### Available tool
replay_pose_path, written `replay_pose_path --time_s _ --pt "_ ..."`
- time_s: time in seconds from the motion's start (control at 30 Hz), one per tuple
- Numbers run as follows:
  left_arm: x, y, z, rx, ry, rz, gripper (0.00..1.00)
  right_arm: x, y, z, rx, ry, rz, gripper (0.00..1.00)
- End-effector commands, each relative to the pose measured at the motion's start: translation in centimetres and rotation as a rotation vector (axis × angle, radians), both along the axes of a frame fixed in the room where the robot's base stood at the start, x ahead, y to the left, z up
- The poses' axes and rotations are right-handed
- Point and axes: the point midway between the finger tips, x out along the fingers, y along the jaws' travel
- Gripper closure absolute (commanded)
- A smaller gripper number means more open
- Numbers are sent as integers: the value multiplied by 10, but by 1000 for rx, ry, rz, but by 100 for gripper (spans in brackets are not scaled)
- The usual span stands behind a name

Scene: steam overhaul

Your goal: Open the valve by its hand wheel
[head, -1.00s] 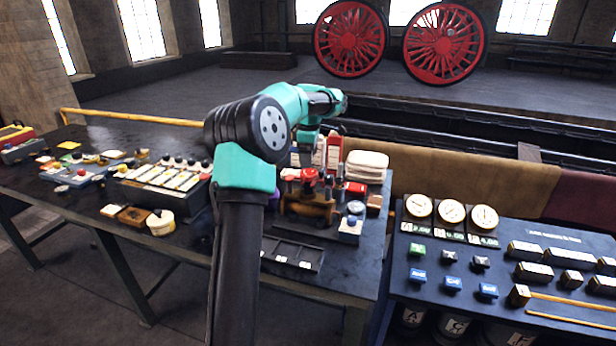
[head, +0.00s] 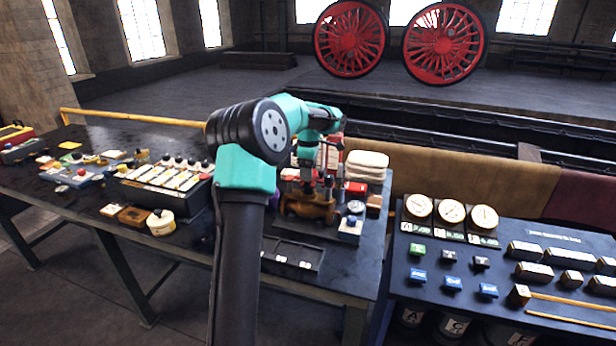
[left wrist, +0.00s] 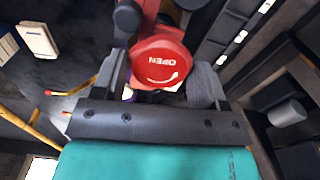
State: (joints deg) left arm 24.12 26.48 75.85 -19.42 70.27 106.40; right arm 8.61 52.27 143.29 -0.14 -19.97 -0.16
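The valve has a brass body (head: 308,207) and stands on the bench in the head view. Its red hand wheel (left wrist: 160,62), marked OPEN with a curved arrow, shows in the left wrist view; in the head view my gripper mostly covers it. My left gripper (head: 318,184) points down over the valve from above. In the left wrist view its dark fingers (left wrist: 157,78) stand apart, one on each side of the wheel. They look very near its rim; contact cannot be made out. My right gripper is not in view.
A blue-topped block (head: 351,226) stands just right of the valve, with a red item (head: 355,188) and a white stack (head: 367,163) behind. A dark tray (head: 292,256) lies in front. A panel with gauges (head: 451,212) is at right.

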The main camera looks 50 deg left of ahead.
Motion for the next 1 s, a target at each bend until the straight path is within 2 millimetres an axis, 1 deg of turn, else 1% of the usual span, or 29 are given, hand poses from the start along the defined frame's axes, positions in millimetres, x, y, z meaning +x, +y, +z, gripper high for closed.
replay_pose_path --time_s 0.03,0.3,0.47,0.83,1.0 --pt "0 0 0 0 0 0 38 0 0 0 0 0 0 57" --pt "0 0 1 1 -1 1 64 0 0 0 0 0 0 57" --pt "0 0 1 1 -1 54 64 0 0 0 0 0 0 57" --pt "0 0 1 1 -1 399 64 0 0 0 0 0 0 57" --pt "0 0 1 1 -1 488 64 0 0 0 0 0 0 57"
